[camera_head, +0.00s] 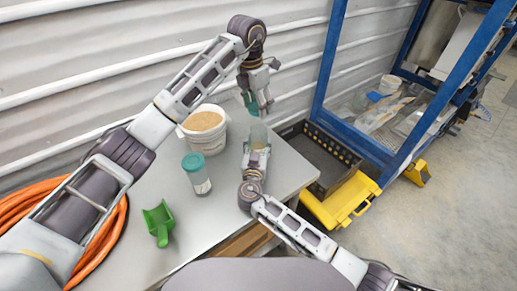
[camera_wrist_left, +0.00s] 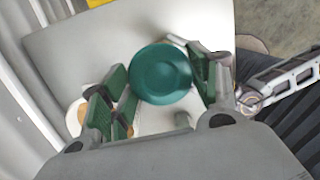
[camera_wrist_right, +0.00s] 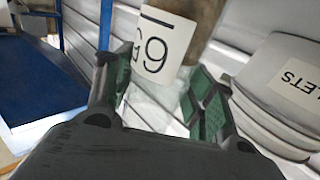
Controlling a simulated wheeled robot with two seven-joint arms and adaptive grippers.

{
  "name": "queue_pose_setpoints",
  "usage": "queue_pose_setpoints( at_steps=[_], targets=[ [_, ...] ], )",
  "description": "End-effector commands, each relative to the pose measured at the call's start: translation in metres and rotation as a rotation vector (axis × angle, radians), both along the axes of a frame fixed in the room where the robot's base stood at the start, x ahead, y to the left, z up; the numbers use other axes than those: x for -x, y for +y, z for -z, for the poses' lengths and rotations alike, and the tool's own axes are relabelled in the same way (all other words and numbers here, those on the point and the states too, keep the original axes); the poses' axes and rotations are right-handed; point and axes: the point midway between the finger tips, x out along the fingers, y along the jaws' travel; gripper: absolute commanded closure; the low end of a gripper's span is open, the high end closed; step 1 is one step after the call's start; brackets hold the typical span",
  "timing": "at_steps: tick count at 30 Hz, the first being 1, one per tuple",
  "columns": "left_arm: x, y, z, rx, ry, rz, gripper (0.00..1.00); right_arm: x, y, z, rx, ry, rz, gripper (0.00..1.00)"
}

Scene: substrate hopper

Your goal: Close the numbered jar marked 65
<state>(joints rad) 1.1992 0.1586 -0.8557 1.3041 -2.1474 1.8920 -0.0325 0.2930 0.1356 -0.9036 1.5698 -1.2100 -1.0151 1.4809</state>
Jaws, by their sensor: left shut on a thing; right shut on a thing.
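My left gripper (camera_head: 257,104) is shut on a round teal lid, whose top shows between its fingers in the left wrist view (camera_wrist_left: 160,75). It hangs close above a clear jar (camera_head: 258,133). My right gripper (camera_head: 256,151) is shut on this jar near the table's right edge. In the right wrist view the jar (camera_wrist_right: 155,45) has a white label seen upside down; a 6 reads clearly, with the second digit partly hidden by a finger. Brown material shows in the jar. I cannot tell whether lid and jar rim touch.
A second jar with a teal lid (camera_head: 196,174), a green scoop (camera_head: 158,223) and a white bucket of tan pellets (camera_head: 204,129) stand left on the grey table (camera_head: 205,225). A dark crate (camera_head: 322,160), yellow bin (camera_head: 340,200) and blue frame (camera_head: 325,60) are right.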

Motion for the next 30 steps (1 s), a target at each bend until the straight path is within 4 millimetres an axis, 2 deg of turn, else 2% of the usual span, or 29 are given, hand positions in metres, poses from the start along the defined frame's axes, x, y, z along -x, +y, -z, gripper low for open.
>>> queue_pose_setpoints(
  at_steps=[5, 21, 30],
  targets=[
    [0.0, 0.0, 0.004, 0.0, 0.0, 0.0, 0.52, 0.0, 0.0, 0.0, 0.0, 0.0, 0.0, 0.88],
    [0.0, 0.0, 0.048, -0.001, -0.003, 0.0, 0.52, 0.0, 0.0, 0.0, 0.0, 0.0, 0.0, 0.88],
    [0.0, 0.0, 0.05, 0.0, -0.004, 0.0, 0.52, 0.0, 0.0, 0.0, 0.0, 0.0, 0.0, 0.88]
  ],
)
